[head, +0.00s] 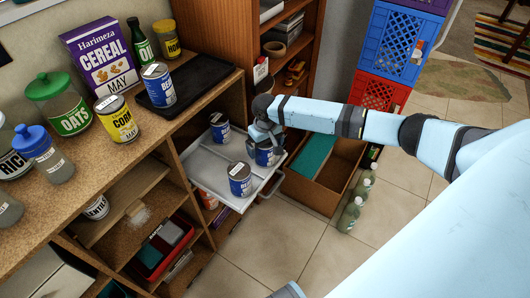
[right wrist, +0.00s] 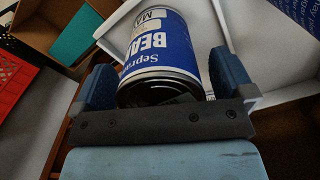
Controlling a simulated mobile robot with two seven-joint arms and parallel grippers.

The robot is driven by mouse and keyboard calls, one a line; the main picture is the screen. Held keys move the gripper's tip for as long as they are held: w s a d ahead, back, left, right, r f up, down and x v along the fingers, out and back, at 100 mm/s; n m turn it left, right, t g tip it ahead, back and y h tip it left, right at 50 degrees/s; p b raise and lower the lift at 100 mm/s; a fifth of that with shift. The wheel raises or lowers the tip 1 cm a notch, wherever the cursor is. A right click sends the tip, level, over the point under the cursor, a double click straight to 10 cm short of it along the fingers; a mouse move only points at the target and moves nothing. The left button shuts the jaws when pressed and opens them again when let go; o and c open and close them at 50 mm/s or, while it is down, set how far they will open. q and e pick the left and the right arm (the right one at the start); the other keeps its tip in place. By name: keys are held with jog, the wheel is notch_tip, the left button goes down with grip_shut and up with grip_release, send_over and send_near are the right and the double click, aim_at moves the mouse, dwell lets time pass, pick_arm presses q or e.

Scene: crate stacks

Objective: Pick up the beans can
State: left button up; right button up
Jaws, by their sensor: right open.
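A blue and white beans can (right wrist: 160,50) is between the two open fingers of my right gripper (right wrist: 165,82) in the right wrist view. Its "BEA" label shows, and its near end is partly hidden behind the gripper. In the head view this can (head: 265,155) stands at the right side of a light grey pulled-out tray (head: 208,167), partly covered by my right gripper (head: 263,138). Two similar blue cans, one at the back (head: 220,127) and one at the front (head: 240,180), stand on the same tray. Another beans can (head: 158,86) stands on a black tray above. My left gripper is not in view.
The wooden shelf top (head: 75,190) holds a cereal box (head: 98,58), a yellow corn can (head: 116,120) and jars. A cardboard box (head: 318,180) and bottles (head: 355,205) stand on the floor to the right. Blue and red crates (head: 390,45) are stacked behind. The front floor is clear.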

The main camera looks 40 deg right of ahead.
jog(key=shift+f, duration=0.25)
jog(key=shift+c, duration=0.2)
jog(key=c, duration=1.1)
jog(key=shift+r, duration=0.1)
jog(key=shift+c, duration=0.5)
jog(key=shift+r, duration=0.1)
